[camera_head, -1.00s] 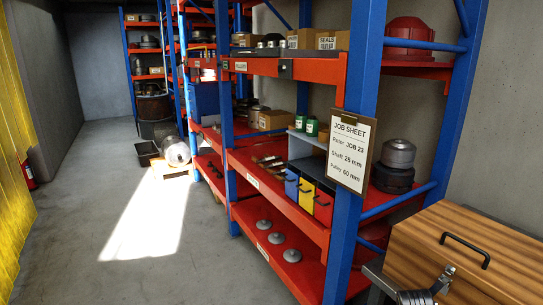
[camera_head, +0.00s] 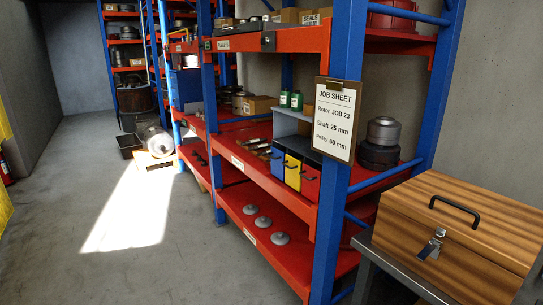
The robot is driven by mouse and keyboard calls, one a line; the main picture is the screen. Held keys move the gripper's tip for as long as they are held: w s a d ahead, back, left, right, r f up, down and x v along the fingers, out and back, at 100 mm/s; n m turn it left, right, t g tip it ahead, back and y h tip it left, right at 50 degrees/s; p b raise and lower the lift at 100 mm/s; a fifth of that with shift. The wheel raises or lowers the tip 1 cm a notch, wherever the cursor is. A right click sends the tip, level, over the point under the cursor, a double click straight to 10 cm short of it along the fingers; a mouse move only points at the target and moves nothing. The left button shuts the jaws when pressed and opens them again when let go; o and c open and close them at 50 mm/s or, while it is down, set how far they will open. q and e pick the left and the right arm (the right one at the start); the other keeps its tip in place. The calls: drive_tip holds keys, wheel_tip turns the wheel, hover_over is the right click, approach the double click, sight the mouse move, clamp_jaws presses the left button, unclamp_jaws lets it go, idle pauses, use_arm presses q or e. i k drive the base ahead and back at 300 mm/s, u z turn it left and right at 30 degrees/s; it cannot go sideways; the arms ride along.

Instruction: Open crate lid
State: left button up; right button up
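The wooden crate (camera_head: 463,229) stands on a dark grey bench at the lower right. Its lid (camera_head: 475,205) is shut, with a black handle (camera_head: 455,207) on top. A metal latch (camera_head: 432,245) sits on the crate's front face, at the seam between lid and body. Whether the latch is fastened is hard to tell. Neither of my grippers shows in this view.
The bench edge (camera_head: 398,272) shows below the crate. A blue and red shelf rack with a blue post (camera_head: 333,205) stands just left of it. A job sheet (camera_head: 336,118) hangs on that post. The grey floor (camera_head: 170,265) at left is open.

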sight(507, 232)
drive_tip(key=z, duration=1.4)
drive_tip(key=k, duration=0.5)
drive_tip(key=u, duration=0.2)
drive_tip(key=i, duration=1.05)
drive_tip(key=u, duration=0.8)
